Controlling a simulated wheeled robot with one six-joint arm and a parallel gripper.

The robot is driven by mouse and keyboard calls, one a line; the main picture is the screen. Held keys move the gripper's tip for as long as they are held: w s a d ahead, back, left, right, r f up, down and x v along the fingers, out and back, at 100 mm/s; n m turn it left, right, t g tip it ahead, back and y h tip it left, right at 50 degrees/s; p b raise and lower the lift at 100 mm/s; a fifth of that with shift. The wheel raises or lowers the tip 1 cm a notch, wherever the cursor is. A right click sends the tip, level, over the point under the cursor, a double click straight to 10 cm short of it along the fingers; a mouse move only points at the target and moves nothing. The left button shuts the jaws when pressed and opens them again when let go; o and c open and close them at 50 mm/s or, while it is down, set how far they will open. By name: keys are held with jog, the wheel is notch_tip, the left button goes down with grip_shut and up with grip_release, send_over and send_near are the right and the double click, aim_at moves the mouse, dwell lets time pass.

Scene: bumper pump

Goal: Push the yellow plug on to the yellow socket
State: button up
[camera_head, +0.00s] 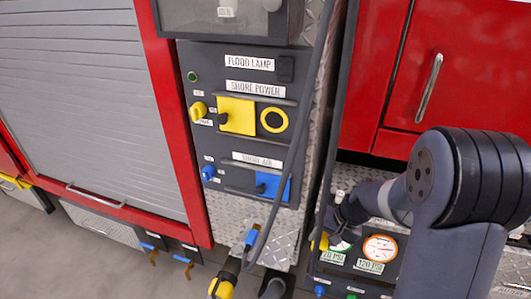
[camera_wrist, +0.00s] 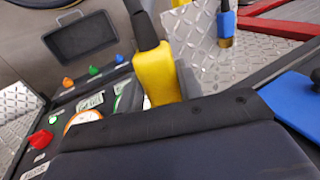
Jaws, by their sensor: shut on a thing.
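The yellow socket (camera_head: 274,120) shows in the head view as a yellow ring with a dark middle, under the SHORE POWER label. A yellow square cover (camera_head: 237,115) with a black knob sits to its left, clear of the ring. My gripper (camera_head: 326,231) is below and to the right of the socket, in front of the gauge panel. It is shut on the yellow plug (camera_head: 320,242), mostly hidden by my gripper there. In the wrist view the yellow plug (camera_wrist: 157,77) is tilted, with a dark cable end at its top. The plug and socket are apart.
A blue square cover (camera_head: 272,186) sits below the socket. Dark hoses (camera_head: 303,130) hang right of the panel. A blue connector (camera_head: 252,237) hangs below; another yellow fitting (camera_head: 221,288) is at the bottom. Gauges (camera_head: 380,248) and a red cabinet door (camera_head: 470,75) are at right.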

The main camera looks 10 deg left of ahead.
jog(key=a+r+y+b, duration=0.1)
jog(key=a+r+y, duration=0.4)
jog(key=r, duration=0.4)
jog(key=a+r+t+y+b, duration=0.1)
jog(key=a+r+y, duration=0.4)
jog(key=r, duration=0.4)
jog(key=a+r+y+b, duration=0.1)
jog(key=a+r+y, duration=0.2)
jog(key=a+r, duration=0.55)
jog(key=w+d+r+p, duration=0.1)
jog(key=w+d+p, duration=0.2)
jog(key=w, duration=0.3)
jog(key=shift+r+p, duration=0.25)
jog(key=shift+p, duration=0.45)
jog(key=shift+w+b, duration=0.3)
jog(key=shift+b, duration=0.05)
jog(key=shift+f+b, duration=0.1)
jog(key=shift+b, duration=0.65)
jog(key=shift+w+d, duration=0.1)
jog(key=shift+w, duration=0.3)
jog(key=o, duration=1)
